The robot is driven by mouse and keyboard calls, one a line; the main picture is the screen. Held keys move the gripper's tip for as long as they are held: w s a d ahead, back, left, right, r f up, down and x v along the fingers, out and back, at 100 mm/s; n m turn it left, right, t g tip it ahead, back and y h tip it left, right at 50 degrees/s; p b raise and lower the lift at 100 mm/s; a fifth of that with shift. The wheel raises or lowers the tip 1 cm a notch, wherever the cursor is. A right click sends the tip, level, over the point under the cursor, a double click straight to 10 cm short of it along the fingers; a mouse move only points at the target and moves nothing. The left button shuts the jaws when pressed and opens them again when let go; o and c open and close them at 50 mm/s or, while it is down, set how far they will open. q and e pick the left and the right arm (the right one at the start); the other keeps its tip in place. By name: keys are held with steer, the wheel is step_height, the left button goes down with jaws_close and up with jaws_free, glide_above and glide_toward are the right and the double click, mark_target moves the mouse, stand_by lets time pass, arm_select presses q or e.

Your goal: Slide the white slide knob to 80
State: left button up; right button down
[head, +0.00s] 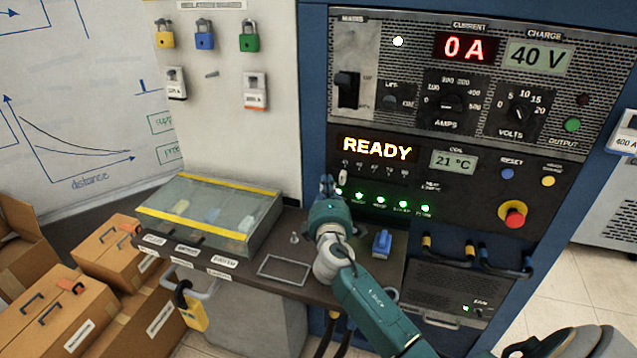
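The white slide knob (343,177) is on the dark control panel under the lit READY display (377,149). It is at the left end of a short scale (375,171) whose small numbers are hard to read. My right gripper (326,184) is just left of the knob and slightly below it in the head view. Its dark fingertips are small and seen from behind, so I cannot tell whether they are open or touch the panel. The teal wrist hides part of the panel's lower left. My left gripper is not in view.
Green lights (380,199) run below the scale. A red stop button (514,214) is at the right. A blue object (382,242) and a grey frame (284,270) lie on the shelf (240,276) below. A glass-lidded case (210,214) stands left.

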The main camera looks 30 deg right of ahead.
steer(key=shift+s+d, duration=0.25)
steer(key=shift+s, duration=0.15)
steer(key=shift+d, duration=0.1)
steer(key=s+d, duration=0.3)
steer(key=s, duration=0.1)
steer(key=s+d, duration=0.4)
steer(key=s+d+p, duration=0.1)
steer(key=s+d, duration=0.3)
steer(key=shift+s, duration=0.4)
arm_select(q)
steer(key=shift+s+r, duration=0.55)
arm_select(e)
steer(key=shift+w, duration=0.1)
